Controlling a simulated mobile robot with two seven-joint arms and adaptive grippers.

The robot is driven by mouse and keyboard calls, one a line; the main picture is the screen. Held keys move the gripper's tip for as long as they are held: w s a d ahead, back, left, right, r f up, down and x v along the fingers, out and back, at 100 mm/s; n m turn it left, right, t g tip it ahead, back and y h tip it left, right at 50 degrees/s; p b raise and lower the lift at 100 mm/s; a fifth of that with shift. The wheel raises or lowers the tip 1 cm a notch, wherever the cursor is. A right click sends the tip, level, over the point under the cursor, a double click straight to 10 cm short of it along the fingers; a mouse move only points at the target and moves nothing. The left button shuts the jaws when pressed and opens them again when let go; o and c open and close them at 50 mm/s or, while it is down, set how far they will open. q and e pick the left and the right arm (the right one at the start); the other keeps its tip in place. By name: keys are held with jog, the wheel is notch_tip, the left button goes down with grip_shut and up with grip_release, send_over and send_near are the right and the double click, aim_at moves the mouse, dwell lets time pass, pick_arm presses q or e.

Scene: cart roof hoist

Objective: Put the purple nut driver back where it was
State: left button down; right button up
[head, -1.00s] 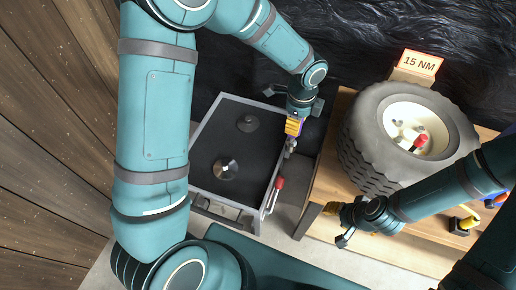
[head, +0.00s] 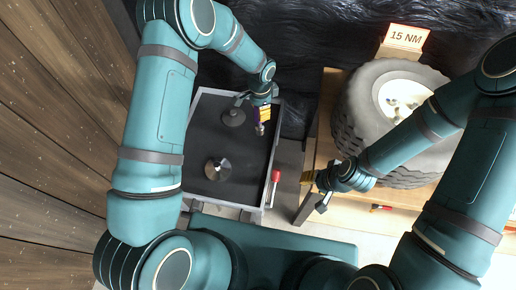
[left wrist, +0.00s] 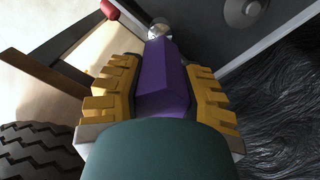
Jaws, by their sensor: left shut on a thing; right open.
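My left gripper (head: 262,106) is shut on the purple nut driver (head: 257,118) near the back right of the grey drawer. In the left wrist view the nut driver's purple handle (left wrist: 163,75) sits between the yellow finger pads, with its round metal end (left wrist: 158,29) pointing away. In the head view the pads hide much of the handle. Whether the driver touches the drawer edge cannot be told. My right gripper (head: 315,190) is open and empty, near the left edge of the wooden table.
The drawer (head: 237,207) has a black floor holding a dark disc (head: 218,169) and another (head: 233,116). A red-handled tool (head: 275,176) is at its right edge. A tyre (head: 350,125), a 15 NM sign (head: 406,36) and a screwdriver (head: 381,208) are on the table (head: 328,110).

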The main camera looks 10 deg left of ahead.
aim_at(259, 125)
pick_arm(q)
jog(key=f, duration=0.3)
jog(key=w+f+n, duration=0.1)
jog(key=f, duration=0.3)
jog(key=f+n+b, duration=0.1)
jog(key=f, duration=0.3)
jog(key=shift+w+a+f, duration=0.15)
jog(key=shift+a, duration=0.15)
notch_tip(259, 125, down, 4)
jog(key=shift+f, duration=0.15)
jog(key=shift+f+b, duration=0.2)
jog(key=shift+b, duration=0.2)
jog(key=c, duration=0.7)
grip_release()
